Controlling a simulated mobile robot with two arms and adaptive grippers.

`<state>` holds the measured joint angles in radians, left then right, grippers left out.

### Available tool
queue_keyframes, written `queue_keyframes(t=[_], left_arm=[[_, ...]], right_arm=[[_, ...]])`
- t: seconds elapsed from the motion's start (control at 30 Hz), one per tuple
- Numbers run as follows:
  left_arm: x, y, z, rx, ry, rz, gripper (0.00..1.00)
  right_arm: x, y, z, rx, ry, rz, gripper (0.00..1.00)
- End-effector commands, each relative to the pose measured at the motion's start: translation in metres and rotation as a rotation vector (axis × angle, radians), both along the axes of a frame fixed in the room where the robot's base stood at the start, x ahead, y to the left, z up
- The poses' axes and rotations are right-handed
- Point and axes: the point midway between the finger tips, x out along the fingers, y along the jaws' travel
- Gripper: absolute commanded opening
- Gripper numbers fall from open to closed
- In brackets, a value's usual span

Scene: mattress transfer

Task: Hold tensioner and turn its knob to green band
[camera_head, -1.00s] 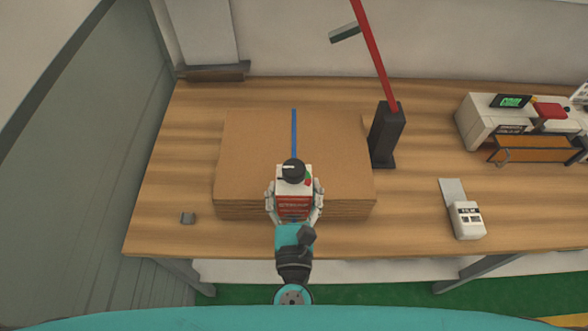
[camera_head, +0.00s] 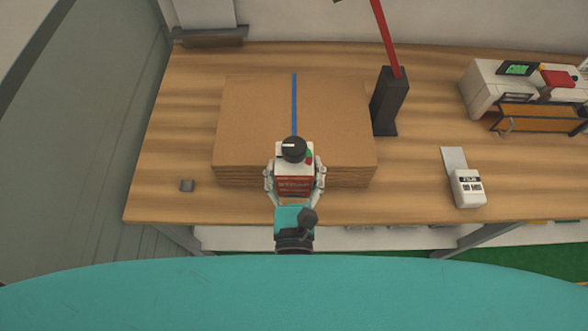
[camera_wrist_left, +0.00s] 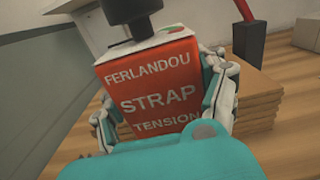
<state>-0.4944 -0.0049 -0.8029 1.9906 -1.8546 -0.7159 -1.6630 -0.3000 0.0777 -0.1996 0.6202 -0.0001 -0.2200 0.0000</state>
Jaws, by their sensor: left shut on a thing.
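The strap tensioner (camera_head: 294,185) is a white box with a red lettered front and a black round knob (camera_head: 293,150) on top. A pale mark shows on the knob, and small green and red patches (camera_head: 309,156) lie at its right. My left gripper (camera_head: 295,174) is shut on the tensioner, one finger on each side, at the front edge of the cardboard stack. In the left wrist view, the red front (camera_wrist_left: 155,95) reads "FERLANDOU STRAP TENSION", with the knob (camera_wrist_left: 130,12) cut off above. The blue strap (camera_head: 294,100) runs back from behind the knob. My right gripper is not in view.
The cardboard stack (camera_head: 240,120) lies on the wooden table (camera_head: 165,130). A black post with a red arm (camera_head: 390,100) stands right of it. A small white device (camera_head: 468,188) and a printer-like machine (camera_head: 495,85) are further right.

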Motion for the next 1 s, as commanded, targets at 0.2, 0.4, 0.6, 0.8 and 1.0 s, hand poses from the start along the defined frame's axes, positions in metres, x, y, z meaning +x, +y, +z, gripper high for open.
queue_keyframes(t=[0.2, 0.4, 0.6, 0.8, 1.0], left_arm=[[0.013, 0.000, 0.004, -0.002, -0.005, 0.002, 0.12], [0.024, 0.000, 0.004, -0.001, -0.005, 0.002, 0.12], [0.035, 0.000, 0.003, -0.002, -0.004, 0.001, 0.12], [0.046, 0.000, 0.003, -0.002, -0.004, 0.001, 0.12], [0.057, 0.000, 0.003, -0.002, -0.005, 0.002, 0.12]], right_arm=[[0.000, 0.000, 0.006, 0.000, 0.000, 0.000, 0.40], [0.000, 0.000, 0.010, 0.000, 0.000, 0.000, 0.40], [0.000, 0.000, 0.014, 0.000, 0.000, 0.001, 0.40], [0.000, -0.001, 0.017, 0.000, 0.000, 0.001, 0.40], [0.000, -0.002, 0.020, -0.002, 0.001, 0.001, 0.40]])
